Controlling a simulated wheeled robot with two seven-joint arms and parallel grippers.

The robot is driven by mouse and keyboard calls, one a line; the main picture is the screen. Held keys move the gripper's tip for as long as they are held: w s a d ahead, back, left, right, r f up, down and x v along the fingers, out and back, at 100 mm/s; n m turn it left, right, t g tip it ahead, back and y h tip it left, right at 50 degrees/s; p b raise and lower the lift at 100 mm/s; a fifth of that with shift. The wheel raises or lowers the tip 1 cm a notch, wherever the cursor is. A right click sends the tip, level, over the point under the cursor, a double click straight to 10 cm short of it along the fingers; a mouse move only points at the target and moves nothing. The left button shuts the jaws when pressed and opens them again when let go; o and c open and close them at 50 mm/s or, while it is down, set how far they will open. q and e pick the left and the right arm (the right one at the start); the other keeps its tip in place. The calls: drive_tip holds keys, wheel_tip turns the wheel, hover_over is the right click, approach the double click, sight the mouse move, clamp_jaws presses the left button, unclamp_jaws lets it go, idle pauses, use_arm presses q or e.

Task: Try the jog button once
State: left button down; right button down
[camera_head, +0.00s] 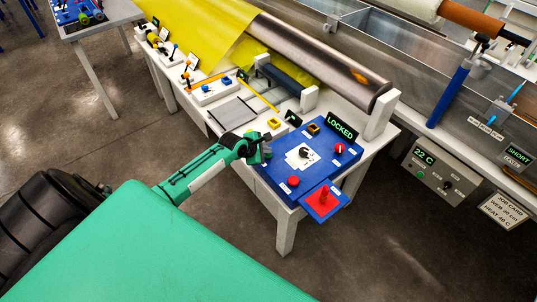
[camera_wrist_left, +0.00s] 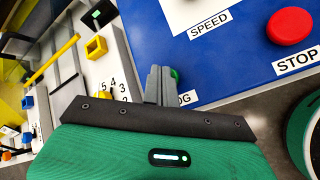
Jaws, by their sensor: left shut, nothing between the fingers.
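The blue control panel (camera_head: 277,170) sits at the near corner of the white bench, and its blue face fills the top of the left wrist view (camera_wrist_left: 200,70). The green jog button (camera_wrist_left: 175,74) shows only in part beside my fingers, with its label partly hidden. My left gripper (camera_head: 264,148) is at the panel's left edge. In the left wrist view its grey fingers (camera_wrist_left: 158,75) are shut together and empty, right next to the button. I cannot tell whether they touch it. My right gripper is not in view.
The panel carries a red stop button (camera_head: 293,181), a speed dial (camera_head: 304,153) and a second red button (camera_head: 339,148). A sign reading LOCKED (camera_head: 341,127) stands behind. A red piece (camera_head: 323,196) stands on a plate at the front corner. A roller (camera_head: 320,58) lies behind.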

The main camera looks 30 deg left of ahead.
sight(266, 156)
use_arm(q)
drive_tip(key=shift+f, duration=0.5)
idle(0.6)
drive_tip(key=shift+r+p, duration=0.95)
drive_tip(key=shift+p, duration=0.2)
wheel_tip(266, 156, up, 5)
drive_tip(key=p, duration=0.6)
drive_tip(key=shift+r, duration=0.1)
